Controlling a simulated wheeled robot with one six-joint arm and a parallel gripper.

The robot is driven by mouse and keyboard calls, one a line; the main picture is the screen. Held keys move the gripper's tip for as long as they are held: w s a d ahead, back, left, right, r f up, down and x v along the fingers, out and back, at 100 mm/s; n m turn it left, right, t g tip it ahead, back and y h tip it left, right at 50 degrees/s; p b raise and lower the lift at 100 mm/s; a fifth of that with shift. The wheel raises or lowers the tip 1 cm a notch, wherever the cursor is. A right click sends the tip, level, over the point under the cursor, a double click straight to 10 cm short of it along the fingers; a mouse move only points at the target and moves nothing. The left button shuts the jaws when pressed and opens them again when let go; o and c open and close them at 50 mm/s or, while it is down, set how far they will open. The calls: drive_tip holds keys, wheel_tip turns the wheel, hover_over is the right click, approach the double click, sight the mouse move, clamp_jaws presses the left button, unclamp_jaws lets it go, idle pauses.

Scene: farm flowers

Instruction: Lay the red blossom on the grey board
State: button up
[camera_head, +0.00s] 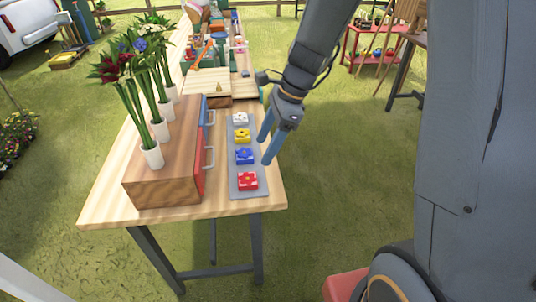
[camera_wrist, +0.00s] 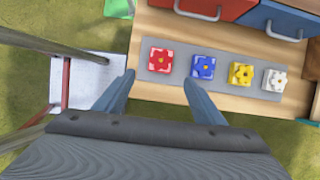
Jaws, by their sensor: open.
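The red blossom (camera_head: 247,181) lies on the grey board (camera_head: 243,199), at its near end in the head view. It also shows at the left of the board in the wrist view (camera_wrist: 161,60). A blue blossom (camera_wrist: 203,67), a yellow blossom (camera_wrist: 240,73) and a white blossom (camera_wrist: 274,80) lie in a row beside it on the same board. My gripper (camera_head: 265,146) is open and empty, just right of the board in the head view. In the wrist view, my open fingers (camera_wrist: 158,82) point toward the board, with the red blossom beyond the gap between them.
A wooden drawer box (camera_head: 163,183) with a red and a blue front and handles stands left of the board. White vases with flowers (camera_head: 151,155) stand on it. Crates and bottles crowd the table's far part. Bare tabletop (camera_head: 238,208) shows at the near edge.

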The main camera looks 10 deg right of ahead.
drive_tip(key=s+d+n+h, duration=0.4)
drive_tip(key=s+d+n, duration=0.5)
drive_tip(key=s+n, duration=0.4)
drive_tip(key=shift+s+d+r+n+t, duration=0.2)
drive_tip(key=shift+r+n+t, duration=0.15)
drive_tip(key=shift+n, duration=2.25)
